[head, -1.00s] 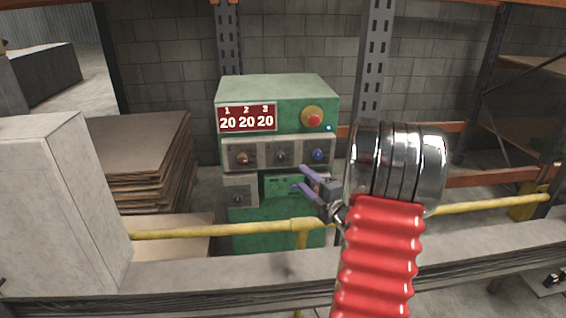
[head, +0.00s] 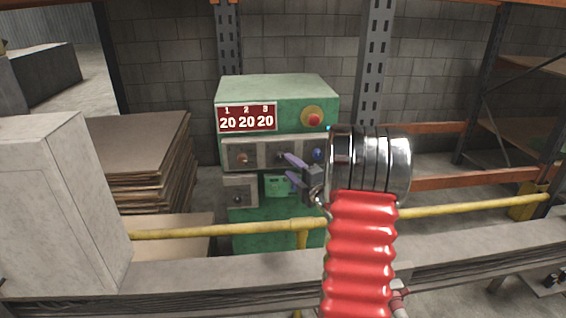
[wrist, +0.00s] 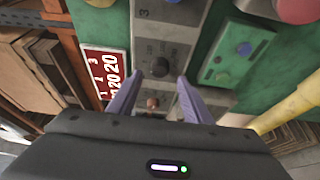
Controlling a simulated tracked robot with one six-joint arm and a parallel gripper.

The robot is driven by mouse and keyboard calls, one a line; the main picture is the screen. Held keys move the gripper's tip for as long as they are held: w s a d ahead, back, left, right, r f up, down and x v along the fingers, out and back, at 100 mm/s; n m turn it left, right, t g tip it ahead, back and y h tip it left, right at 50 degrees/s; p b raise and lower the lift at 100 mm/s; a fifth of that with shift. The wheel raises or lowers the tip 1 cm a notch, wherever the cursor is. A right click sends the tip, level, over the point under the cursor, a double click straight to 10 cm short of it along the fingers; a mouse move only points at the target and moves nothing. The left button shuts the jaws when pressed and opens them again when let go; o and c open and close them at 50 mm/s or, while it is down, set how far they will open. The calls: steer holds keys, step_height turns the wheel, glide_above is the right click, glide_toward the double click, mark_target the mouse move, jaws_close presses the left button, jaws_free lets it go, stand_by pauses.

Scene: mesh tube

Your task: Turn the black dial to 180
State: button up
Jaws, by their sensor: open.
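The black dial (head: 281,157) is the middle knob in the row on the green machine's grey panel. In the wrist view the black dial (wrist: 160,67) appears centred between the purple fingertips and a little beyond them. The wrist view shows my gripper (wrist: 159,80) with a finger to each side of the dial; contact cannot be told. The red display (head: 247,118) reads 20 under 1, 2 and 3.
A reddish-brown dial (head: 242,159) is left of the black one, and a blue dial (head: 317,154) right. A small green box (head: 276,186) sits below. A red button (head: 313,117) is above. A yellow rail (head: 215,229) crosses in front of the machine.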

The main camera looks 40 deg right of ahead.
mark_target(282, 159)
steer(key=shift+x, duration=2.7)
